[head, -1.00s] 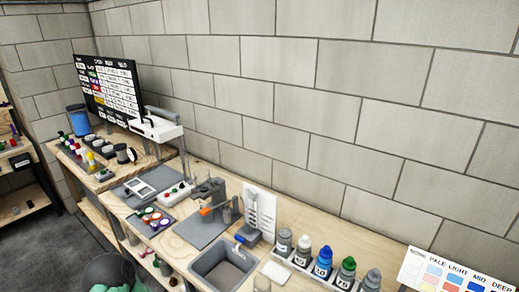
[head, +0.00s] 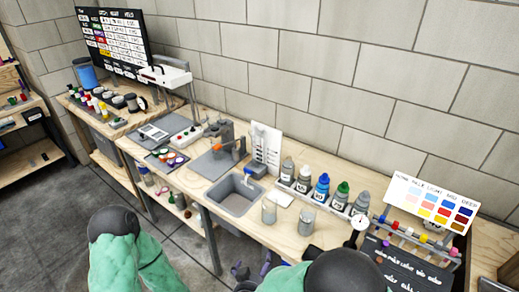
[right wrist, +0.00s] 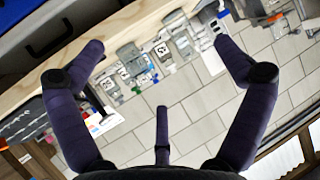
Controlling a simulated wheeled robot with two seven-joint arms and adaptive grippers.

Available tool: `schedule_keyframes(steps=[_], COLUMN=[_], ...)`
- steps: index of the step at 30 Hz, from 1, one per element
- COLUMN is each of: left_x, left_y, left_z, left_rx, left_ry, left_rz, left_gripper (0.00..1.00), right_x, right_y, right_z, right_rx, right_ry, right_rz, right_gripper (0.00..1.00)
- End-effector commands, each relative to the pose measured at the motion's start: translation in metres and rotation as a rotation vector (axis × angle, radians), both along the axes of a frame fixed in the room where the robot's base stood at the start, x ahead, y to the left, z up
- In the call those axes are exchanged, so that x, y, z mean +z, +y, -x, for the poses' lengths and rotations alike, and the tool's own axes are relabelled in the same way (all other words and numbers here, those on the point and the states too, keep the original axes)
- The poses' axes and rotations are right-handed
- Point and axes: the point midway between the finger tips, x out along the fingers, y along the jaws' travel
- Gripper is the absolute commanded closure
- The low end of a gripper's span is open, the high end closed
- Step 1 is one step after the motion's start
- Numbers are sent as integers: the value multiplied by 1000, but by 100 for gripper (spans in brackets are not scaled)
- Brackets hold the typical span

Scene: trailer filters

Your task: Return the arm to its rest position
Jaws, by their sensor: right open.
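My right gripper (head: 252,270) shows at the bottom of the head view as dark purple fingers, in front of and below the bench's front edge. In the right wrist view it (right wrist: 158,48) fills the foreground with its fingers spread wide, open and with nothing between them. My right arm (head: 340,272) is at the bottom right, partly cut off by the frame. My left arm (head: 130,255), green with a dark joint, is at the lower left; its gripper is not visible.
A wooden bench (head: 285,236) runs along the block wall. It holds a grey sink (head: 232,196), two clear cups, a row of dropper bottles (head: 322,187), a colour chart (head: 432,205) and a black board. Open floor (head: 60,220) lies in front at the left.

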Motion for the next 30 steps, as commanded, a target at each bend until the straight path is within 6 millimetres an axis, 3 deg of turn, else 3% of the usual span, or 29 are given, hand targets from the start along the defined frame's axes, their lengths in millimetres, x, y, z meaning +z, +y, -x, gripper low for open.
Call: schedule_keyframes(steps=[11,17,20,24,30], left_x=[0,0,0,0,0], left_y=[0,0,0,0,0], left_z=[1,1,1,1,1], left_rx=[0,-1,0,0,-1], left_ry=[1,2,1,1,2], left_rz=[0,0,0,0,0], left_gripper=[16,16,16,16,16], right_x=[-51,-106,-138,-176,-210], right_y=[-21,-47,-62,-82,-100], right_z=[-14,-6,11,47,108], right_rx=[59,108,136,168,209], right_ry=[165,361,489,673,895], right_rz=[-60,-140,-199,-293,-419], right_gripper=[0,0,0,0,0])
